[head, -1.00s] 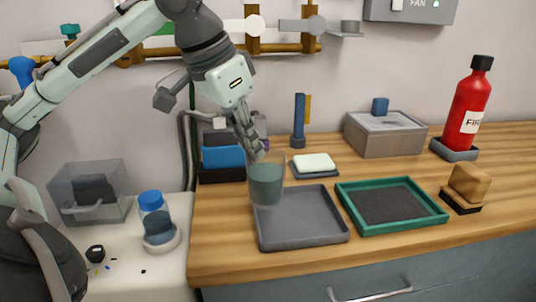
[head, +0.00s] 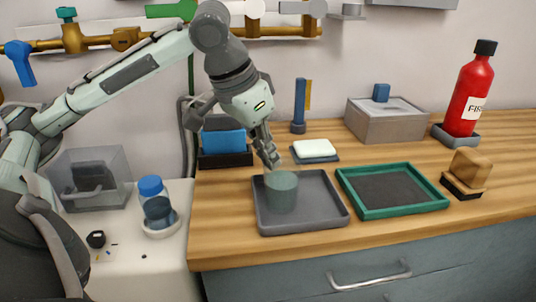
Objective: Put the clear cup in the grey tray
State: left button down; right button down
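The clear cup (head: 282,192) looks grey-green and see-through. It stands upright inside the left half of the grey tray (head: 325,214), seemingly on its floor. The tray lies on the wooden counter. My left gripper (head: 270,160) points down at the cup's rim from above and behind. Its fingertips are at or very near the rim; I cannot tell whether they still grip it. My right gripper is not in view.
A green-rimmed tray (head: 431,207) lies just right of the grey tray. Behind are a white block on a dark pad (head: 315,149), a blue upright handle (head: 299,103) and a grey lidded box (head: 385,125). A wooden block (head: 468,167) and red extinguisher (head: 470,95) stand right.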

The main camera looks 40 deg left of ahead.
pick_arm(q)
jog(key=c, duration=2.1)
grip_release()
jog(key=shift+f, duration=0.1)
jog(key=shift+c, duration=0.2)
jog(key=o, duration=0.4)
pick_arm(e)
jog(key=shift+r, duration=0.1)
